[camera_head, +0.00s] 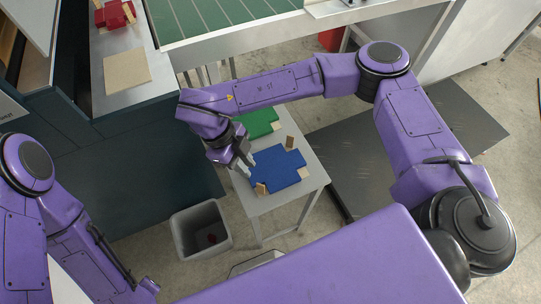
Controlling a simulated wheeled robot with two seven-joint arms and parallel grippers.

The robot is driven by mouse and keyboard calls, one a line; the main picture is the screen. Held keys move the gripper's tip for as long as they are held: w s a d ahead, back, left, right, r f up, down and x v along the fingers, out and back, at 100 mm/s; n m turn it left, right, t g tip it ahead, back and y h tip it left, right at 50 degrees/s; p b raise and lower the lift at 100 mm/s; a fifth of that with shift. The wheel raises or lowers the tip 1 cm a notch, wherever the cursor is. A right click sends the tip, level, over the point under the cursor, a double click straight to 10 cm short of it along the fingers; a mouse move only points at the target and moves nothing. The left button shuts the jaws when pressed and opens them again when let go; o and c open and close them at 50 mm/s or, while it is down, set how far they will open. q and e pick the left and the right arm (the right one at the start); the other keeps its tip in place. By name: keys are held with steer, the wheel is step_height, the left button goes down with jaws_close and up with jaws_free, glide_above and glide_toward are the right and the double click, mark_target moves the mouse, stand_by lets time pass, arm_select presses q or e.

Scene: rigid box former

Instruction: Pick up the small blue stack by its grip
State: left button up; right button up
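The small blue stack (277,169) lies flat on a small light table (272,204). Tan blocks stand at its edges: an upright one (290,142) at the back, one (261,188) at the front left and one (303,173) at the right. I cannot tell which of them is the grip. My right gripper (247,164) is just left of the blue stack, pointing down toward it, with its fingertips apart and nothing seen between them. Whether it touches the stack is unclear. My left arm shows at the lower left, but its gripper is out of view.
A green stack (258,123) lies behind the blue one, partly hidden by my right arm. A grey bin (201,231) stands left of the table. A counter at upper left holds a tan sheet (127,79) and a red piece (115,14). A green-topped conveyor (215,15) is at the back.

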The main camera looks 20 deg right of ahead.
mark_target(258, 184)
steer(key=x, duration=0.3)
steer(key=p+x, duration=0.1)
steer(key=x, duration=0.2)
steer(key=s+p+x, duration=0.1)
steer(key=x, duration=0.2)
steer(key=shift+s+d+f, duration=0.1)
steer(key=shift+s+f, duration=0.05)
steer(key=shift+f, duration=0.1)
jaws_close()
